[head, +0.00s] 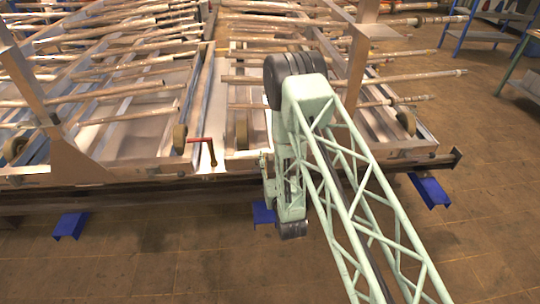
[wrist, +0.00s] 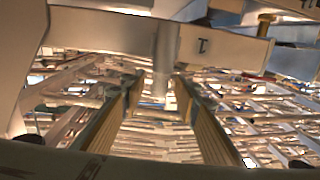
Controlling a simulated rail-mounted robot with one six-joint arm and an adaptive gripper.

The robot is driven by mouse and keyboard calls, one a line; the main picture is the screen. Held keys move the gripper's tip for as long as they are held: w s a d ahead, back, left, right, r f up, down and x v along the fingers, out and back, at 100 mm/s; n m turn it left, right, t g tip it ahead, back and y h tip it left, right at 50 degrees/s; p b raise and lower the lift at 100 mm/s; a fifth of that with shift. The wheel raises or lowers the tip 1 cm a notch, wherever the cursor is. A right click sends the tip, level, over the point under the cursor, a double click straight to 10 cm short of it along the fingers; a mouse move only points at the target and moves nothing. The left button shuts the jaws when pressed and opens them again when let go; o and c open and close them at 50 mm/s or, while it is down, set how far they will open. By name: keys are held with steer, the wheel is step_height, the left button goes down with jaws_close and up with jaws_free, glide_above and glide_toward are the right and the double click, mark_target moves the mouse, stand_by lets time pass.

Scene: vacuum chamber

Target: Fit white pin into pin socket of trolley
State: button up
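In the wrist view my gripper (wrist: 155,85) has its two long fingers apart, with a gap between them. A pale upright cylinder (wrist: 163,58), which looks like the white pin, shows at the far end of this gap, closer to the right fingertip. I cannot make out the pin socket or my fingertips there.
Many long rods (head: 130,60) lie across the frames. A red crank handle (head: 207,150) stands left of my arm. A dark rail (head: 130,192) runs along the front, with blue brackets (head: 430,190) below. The tiled floor (head: 180,265) in front is clear.

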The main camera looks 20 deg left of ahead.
steer(key=v, duration=0.6)
steer(key=shift+s+d, duration=0.2)
steer(key=shift+s, duration=0.15)
stand_by(0.8)
